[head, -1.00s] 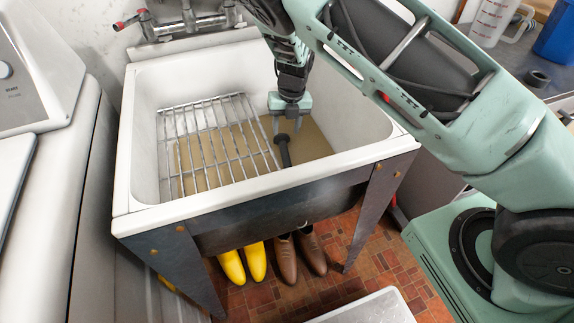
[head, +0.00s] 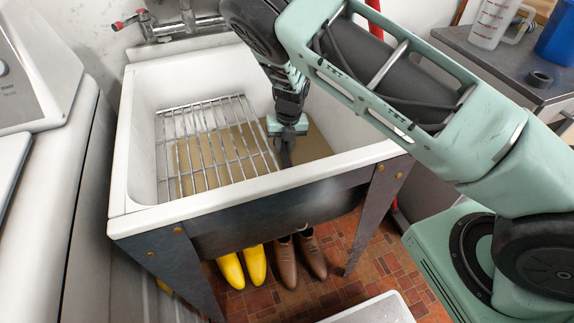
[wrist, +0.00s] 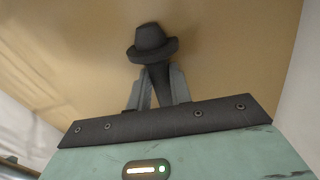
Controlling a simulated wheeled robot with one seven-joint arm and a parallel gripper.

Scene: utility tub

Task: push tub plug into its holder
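The tub plug (wrist: 152,42) is dark, with a wide brim and a rounded end on a stem. In the wrist view it stands just beyond my fingertips, its stem running back between them. My gripper (wrist: 158,88) points down into the tub and its two fingers lie close against both sides of the stem, apparently shut on it. In the head view my gripper (head: 287,150) is right of the wire rack, and its fingers hide most of the plug. I cannot make out the plug's holder in either view.
The white tub (head: 140,205) has tall walls around my gripper. A wire rack (head: 215,140) lies close on its left. Taps (head: 178,27) are on the back wall. Yellow boots (head: 243,267) and brown shoes (head: 298,260) stand underneath.

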